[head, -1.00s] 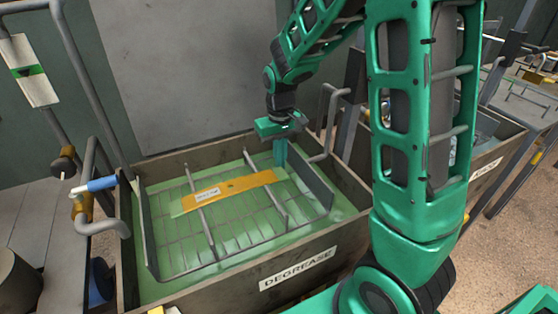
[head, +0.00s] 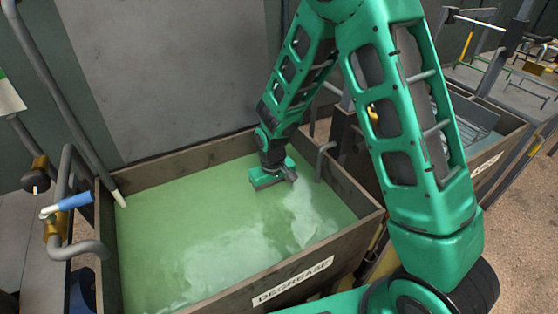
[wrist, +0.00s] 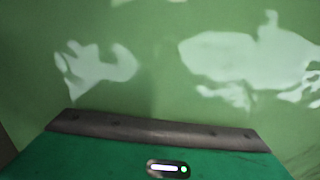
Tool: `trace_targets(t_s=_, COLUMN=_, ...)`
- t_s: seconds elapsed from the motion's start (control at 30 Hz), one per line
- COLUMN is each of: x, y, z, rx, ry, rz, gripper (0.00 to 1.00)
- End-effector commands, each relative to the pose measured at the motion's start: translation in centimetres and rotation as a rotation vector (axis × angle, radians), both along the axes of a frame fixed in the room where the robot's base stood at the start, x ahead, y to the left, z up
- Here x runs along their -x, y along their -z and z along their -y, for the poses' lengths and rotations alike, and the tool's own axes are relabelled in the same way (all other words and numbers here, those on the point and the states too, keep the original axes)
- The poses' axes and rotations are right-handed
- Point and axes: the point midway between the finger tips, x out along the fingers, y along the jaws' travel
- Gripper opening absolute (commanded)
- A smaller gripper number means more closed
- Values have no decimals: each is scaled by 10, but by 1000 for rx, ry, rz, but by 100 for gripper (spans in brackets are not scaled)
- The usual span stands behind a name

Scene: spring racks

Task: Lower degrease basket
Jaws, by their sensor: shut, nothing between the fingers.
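The degrease tank (head: 292,283) is a grey-brown open box with a "DEGREASE" label on its front wall. Cloudy green liquid (head: 190,230) fills it, with pale glare on the surface. The basket does not show; the liquid hides whatever lies under it. My gripper (head: 271,184) points down at the liquid in the back right part of the tank. Its fingers do not show and seem to be below the surface. My gripper is shut and empty.
A bent pipe (head: 322,160) rises at the tank's back right. Pipes and a tap with a blue handle (head: 75,201) stand at the left edge. A second tank (head: 487,168) stands at the right behind my arm. A grey wall panel (head: 170,70) is behind.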

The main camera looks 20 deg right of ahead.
Motion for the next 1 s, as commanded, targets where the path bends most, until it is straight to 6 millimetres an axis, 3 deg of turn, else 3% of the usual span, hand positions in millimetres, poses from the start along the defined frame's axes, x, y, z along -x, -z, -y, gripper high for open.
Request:
trace_targets(t_s=0.2, x=1, y=11, z=-3, rx=0, ry=-4, rz=-2, gripper=0)
trace_targets(t_s=0.67, x=-3, y=16, z=-4, rx=0, ry=-5, rz=-10, gripper=0)
trace_targets(t_s=0.83, x=-3, y=-1, z=-3, rx=0, ry=-4, rz=-3, gripper=0)
trace_targets(t_s=1.0, x=-1, y=-37, z=-4, rx=-3, ry=-5, rz=15, gripper=0)
